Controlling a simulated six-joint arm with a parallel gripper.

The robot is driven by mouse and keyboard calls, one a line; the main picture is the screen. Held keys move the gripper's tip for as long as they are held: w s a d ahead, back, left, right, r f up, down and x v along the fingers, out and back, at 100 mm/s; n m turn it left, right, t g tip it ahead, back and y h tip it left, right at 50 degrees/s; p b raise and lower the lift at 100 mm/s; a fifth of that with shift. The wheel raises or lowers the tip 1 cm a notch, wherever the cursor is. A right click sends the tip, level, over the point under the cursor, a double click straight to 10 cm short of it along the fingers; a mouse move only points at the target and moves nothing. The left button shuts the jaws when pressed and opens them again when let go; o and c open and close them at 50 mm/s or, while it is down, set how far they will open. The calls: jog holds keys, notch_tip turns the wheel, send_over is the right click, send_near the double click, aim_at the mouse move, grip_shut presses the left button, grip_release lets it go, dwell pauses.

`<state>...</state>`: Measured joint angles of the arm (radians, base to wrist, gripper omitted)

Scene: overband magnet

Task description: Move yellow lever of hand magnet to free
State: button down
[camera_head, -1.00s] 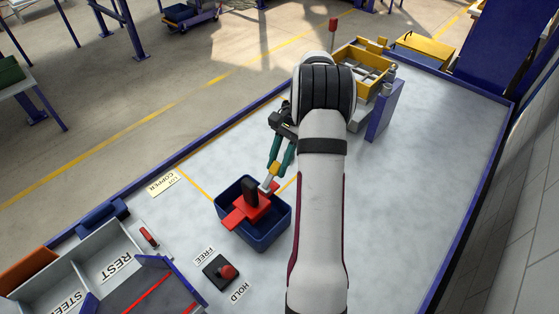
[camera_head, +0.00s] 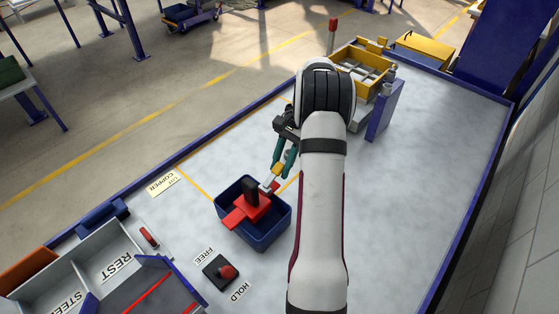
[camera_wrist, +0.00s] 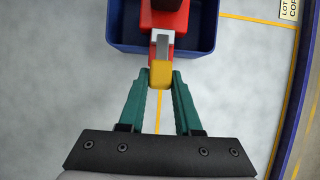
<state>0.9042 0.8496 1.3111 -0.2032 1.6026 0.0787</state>
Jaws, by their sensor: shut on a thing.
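The hand magnet (camera_head: 250,207) is a red body with a black grip, standing in a blue bin (camera_head: 256,239). In the wrist view the red body (camera_wrist: 181,24) shows at the top, over the bin (camera_wrist: 126,40). A grey arm with a yellow-tipped lever (camera_wrist: 160,75) sticks out from it past the bin's near edge. The lever also shows in the head view (camera_head: 278,170). My gripper (camera_wrist: 161,82) has green fingers, shut on the yellow lever tip, one on each side. It also shows in the head view (camera_head: 282,163).
A small black switch box with a red knob (camera_head: 227,271) sits between FREE and HOLD labels. A tray marked REST and STEEL (camera_head: 110,262) is at lower left. A yellow sorting box (camera_head: 362,65) stands behind my arm. The table right of my arm is clear.

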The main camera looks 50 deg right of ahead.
jog(key=shift+d+f, duration=0.35)
jog(key=shift+f, duration=0.9)
jog(key=c, duration=0.5)
grip_release()
jog(key=d+r, duration=0.1)
jog(key=d, duration=0.1)
jog(key=d+r, duration=0.1)
jog(key=d, duration=0.1)
jog(key=d+r, duration=0.1)
jog(key=d, duration=0.1)
jog(key=shift+d, duration=0.15)
jog(key=shift+r, duration=0.1)
